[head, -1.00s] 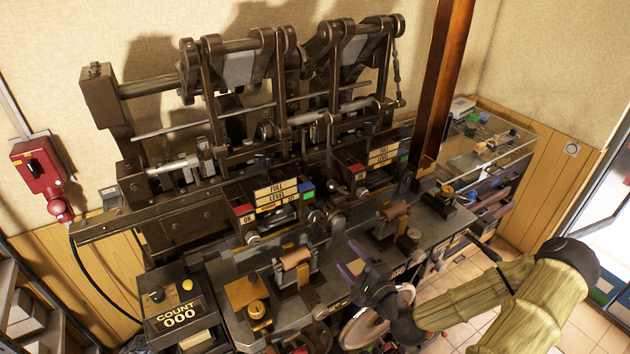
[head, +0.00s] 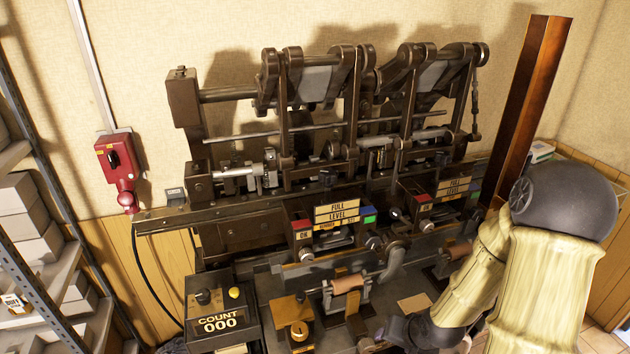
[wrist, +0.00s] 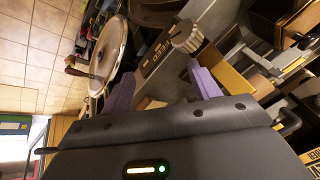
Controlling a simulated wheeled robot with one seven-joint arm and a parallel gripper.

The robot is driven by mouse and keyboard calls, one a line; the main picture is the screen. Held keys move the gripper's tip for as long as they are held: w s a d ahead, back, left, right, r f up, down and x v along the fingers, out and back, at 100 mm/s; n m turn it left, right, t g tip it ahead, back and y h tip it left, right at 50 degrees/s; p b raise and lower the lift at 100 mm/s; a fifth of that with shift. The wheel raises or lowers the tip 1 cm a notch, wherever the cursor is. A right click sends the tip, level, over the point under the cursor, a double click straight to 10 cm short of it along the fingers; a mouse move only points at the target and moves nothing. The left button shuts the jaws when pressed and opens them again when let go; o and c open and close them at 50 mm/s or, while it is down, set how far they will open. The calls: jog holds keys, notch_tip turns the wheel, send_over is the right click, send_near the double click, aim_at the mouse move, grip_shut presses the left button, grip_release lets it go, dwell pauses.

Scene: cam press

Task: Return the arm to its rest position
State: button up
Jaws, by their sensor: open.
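My gripper shows in the wrist view (wrist: 163,92), with its two purple fingers spread apart and nothing between them. Beyond the fingers are a ridged knob (wrist: 187,37) and a labelled strip of the press. In the head view my arm comes in from the right and bends down to the bottom edge, in front of the cam press (head: 330,110). The gripper's fingertips are hidden or out of frame there. The press bench carries a counter box (head: 217,322) reading 000 and a roller with a copper-coloured sleeve (head: 348,284).
A red switch box (head: 118,160) hangs on the wall at left. A metal shelf with boxes (head: 30,210) stands at the far left. A rusty brown post (head: 530,100) rises on the right. A round wheel (wrist: 108,50) is left of the fingers in the wrist view.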

jog(key=s+a+r+n+g+h+b, duration=0.2)
jog(key=s+a+r+n+b, duration=0.1)
jog(key=s+r, duration=0.4)
notch_tip(320, 180, up, 2)
jog(key=shift+a+r+n, duration=0.15)
jog(key=shift+n, duration=0.35)
jog(key=shift+w, duration=0.1)
dwell(0.4)
